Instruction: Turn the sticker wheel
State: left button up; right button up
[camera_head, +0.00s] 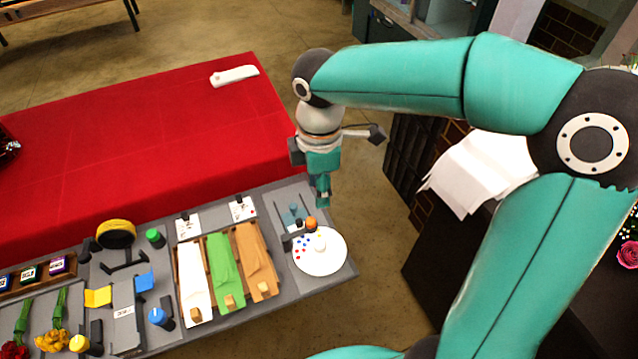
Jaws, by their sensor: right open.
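The sticker wheel (322,262) is a white round disc with small red and blue dots and a pale knob in the middle. It lies at the right end of the grey station board. An orange round piece (311,223) sits at its far edge. My right gripper (322,200) points down above the far side of the wheel, apart from it in the picture. It is open, and I see nothing held in it. Its fingers are small and partly overlap in this view. My left gripper is out of view.
Left of the wheel lie white, green and orange wrapping sheets (222,270) in a tray. Farther left are a yellow tape roll (116,233), coloured knobs and flowers (52,340). A red-covered table (150,140) stands behind, mostly clear, with a white object (234,75). White sheets (480,170) lie at right.

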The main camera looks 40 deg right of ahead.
notch_tip(320, 180, up, 12)
dwell(0.7)
jog(key=shift+f, duration=0.1)
